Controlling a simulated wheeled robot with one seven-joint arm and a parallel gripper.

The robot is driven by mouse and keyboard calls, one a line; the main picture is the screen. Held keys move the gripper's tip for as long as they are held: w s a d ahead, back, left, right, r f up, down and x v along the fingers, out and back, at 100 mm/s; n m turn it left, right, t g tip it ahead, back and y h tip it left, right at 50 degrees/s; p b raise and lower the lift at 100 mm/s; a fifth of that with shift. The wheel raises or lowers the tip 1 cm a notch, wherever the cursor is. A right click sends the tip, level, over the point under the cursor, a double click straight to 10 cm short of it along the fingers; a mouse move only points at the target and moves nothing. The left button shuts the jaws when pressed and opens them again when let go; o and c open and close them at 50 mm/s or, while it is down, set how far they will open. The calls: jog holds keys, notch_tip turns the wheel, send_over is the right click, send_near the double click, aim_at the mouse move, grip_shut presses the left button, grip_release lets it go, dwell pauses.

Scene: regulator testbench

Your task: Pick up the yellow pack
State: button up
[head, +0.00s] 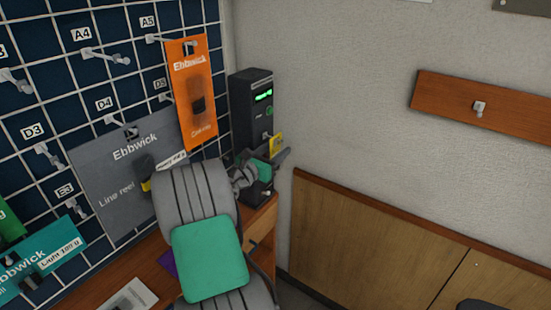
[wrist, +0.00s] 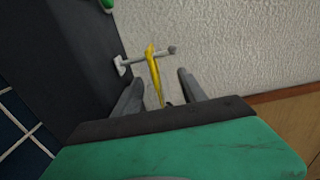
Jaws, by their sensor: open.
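The yellow pack (head: 277,143) is small and flat and hangs at the front of a black device in the head view. In the wrist view the yellow pack (wrist: 153,72) shows nearly edge-on, hanging from a light peg (wrist: 146,57) that sticks out of the dark device face. My gripper (wrist: 160,86) is open, with one finger on either side of the pack's lower part; I cannot tell whether either touches it. In the head view my gripper (head: 283,156) is just below and beside the pack, and partly hides its lower end.
The black device (head: 250,95) with a green display stands in the corner. On the left, a dark grid panel carries an orange pack (head: 193,90), a grey pack (head: 105,185) and a teal pack (head: 45,262) on hooks.

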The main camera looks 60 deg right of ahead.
grip_shut()
dwell(0.4)
jog(key=shift+r, duration=0.1)
jog(key=shift+r, duration=0.8)
jog(key=s+a, duration=0.2)
jog(key=s, duration=0.6)
jog(key=s+a+p, duration=0.1)
jog(key=s+a, duration=0.2)
jog(key=s, duration=0.6)
jog(key=shift+s+f, duration=0.15)
jog(key=shift+f, duration=0.05)
